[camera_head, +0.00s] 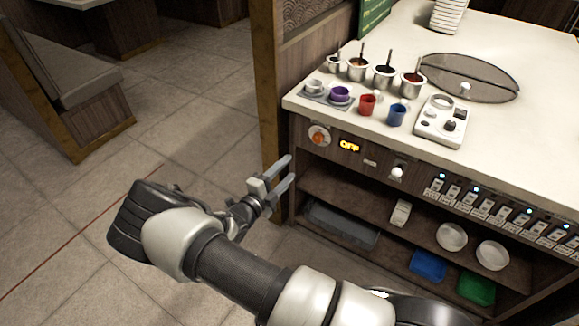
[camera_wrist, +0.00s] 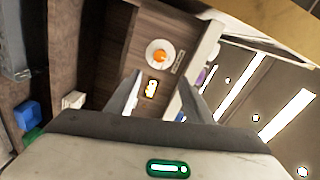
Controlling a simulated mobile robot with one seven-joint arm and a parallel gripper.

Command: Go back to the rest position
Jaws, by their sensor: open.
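My gripper (camera_head: 283,176) is open and empty. In the head view it hangs in the air in front of the counter's left corner, below the worktop's height. In the wrist view the two fingers (camera_wrist: 160,98) stand apart with nothing between them. Past them shows the counter's front panel with an orange knob (camera_wrist: 160,56) and a lit display (camera_wrist: 151,88). The same orange knob (camera_head: 319,136) and the display reading OFF (camera_head: 349,146) show in the head view.
The worktop (camera_head: 525,40) carries sauce pots (camera_head: 358,69), a red cup (camera_head: 367,105), a blue cup (camera_head: 396,115), a purple cup (camera_head: 340,94) and a white control box (camera_head: 441,121). Shelves below hold bowls (camera_head: 452,237) and trays (camera_head: 428,265). A wooden post (camera_head: 267,80) stands beside the counter. Floor (camera_head: 190,110) at left is clear.

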